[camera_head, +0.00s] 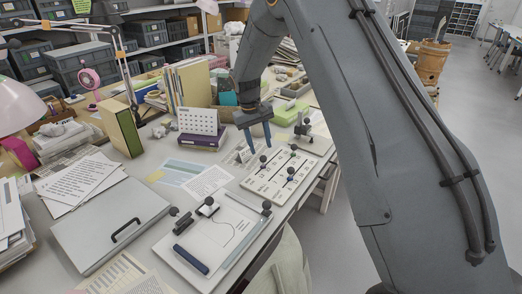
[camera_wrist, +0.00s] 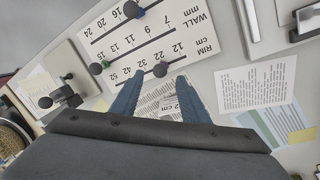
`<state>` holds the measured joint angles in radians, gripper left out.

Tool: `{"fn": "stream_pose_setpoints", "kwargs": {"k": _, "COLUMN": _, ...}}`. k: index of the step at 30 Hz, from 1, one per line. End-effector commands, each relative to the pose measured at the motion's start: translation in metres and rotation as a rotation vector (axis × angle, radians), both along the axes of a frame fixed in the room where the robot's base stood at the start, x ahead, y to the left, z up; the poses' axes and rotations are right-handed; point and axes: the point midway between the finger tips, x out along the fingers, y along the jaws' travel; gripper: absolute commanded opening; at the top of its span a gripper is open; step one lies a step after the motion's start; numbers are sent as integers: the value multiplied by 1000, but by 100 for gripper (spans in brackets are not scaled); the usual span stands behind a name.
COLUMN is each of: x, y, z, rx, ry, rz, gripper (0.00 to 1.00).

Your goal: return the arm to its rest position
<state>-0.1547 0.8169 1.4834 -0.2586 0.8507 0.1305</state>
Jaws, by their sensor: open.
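My gripper (camera_head: 259,142) hangs from my arm in the middle of the head view, pointing down over the desk near the back edge of a white board with sliders (camera_head: 262,184). In the wrist view its two blue fingers (camera_wrist: 160,77) are spread apart, with nothing held between them. Beyond the tips lies the same board (camera_wrist: 203,40), printed with RIM cm and WALL mm scales and carrying dark round knobs. My large grey arm hides the right middle of the head view.
The desk holds a grey case (camera_head: 105,232), a white tray with tools (camera_head: 212,240), a calendar (camera_head: 198,122), a green-and-yellow box file (camera_head: 122,127) and a green box (camera_head: 291,113). Printed sheets (camera_head: 207,181) lie left of the board. Open floor (camera_head: 475,130) is at right.

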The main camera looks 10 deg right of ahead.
Motion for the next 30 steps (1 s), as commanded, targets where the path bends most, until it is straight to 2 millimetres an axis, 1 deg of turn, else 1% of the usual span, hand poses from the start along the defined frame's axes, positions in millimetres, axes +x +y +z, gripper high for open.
{"fn": "stream_pose_setpoints", "kwargs": {"k": 9, "x": -2, "y": 0, "z": 2, "rx": 1, "ry": 0, "rz": 0, "gripper": 41}}
{"fn": "stream_pose_setpoints", "kwargs": {"k": 11, "x": -6, "y": -2, "z": 5, "rx": 5, "ry": -1, "rz": -3, "gripper": 41}}
{"fn": "stream_pose_setpoints", "kwargs": {"k": 14, "x": -23, "y": -7, "z": 14, "rx": 20, "ry": 0, "rz": -10, "gripper": 41}}
{"fn": "stream_pose_setpoints", "kwargs": {"k": 17, "x": -52, "y": -15, "z": 27, "rx": 43, "ry": -2, "rz": -25, "gripper": 41}}
{"fn": "stream_pose_setpoints", "kwargs": {"k": 20, "x": -87, "y": -24, "z": 40, "rx": 70, "ry": -5, "rz": -42, "gripper": 41}}
{"fn": "stream_pose_setpoints", "kwargs": {"k": 21, "x": -102, "y": -27, "z": 44, "rx": 81, "ry": -5, "rz": -49, "gripper": 41}}
{"fn": "stream_pose_setpoints", "kwargs": {"k": 23, "x": -125, "y": -31, "z": 51, "rx": 96, "ry": -9, "rz": -61, "gripper": 41}}
{"fn": "stream_pose_setpoints", "kwargs": {"k": 24, "x": -140, "y": -34, "z": 54, "rx": 105, "ry": -11, "rz": -69, "gripper": 41}}
{"fn": "stream_pose_setpoints", "kwargs": {"k": 26, "x": -164, "y": -38, "z": 59, "rx": 119, "ry": -13, "rz": -82, "gripper": 41}}
{"fn": "stream_pose_setpoints", "kwargs": {"k": 27, "x": -181, "y": -40, "z": 62, "rx": 127, "ry": -15, "rz": -89, "gripper": 41}}
{"fn": "stream_pose_setpoints", "kwargs": {"k": 29, "x": -206, "y": -44, "z": 65, "rx": 140, "ry": -20, "rz": -103, "gripper": 41}}
{"fn": "stream_pose_setpoints", "kwargs": {"k": 30, "x": -223, "y": -46, "z": 67, "rx": 148, "ry": -22, "rz": -112, "gripper": 41}}
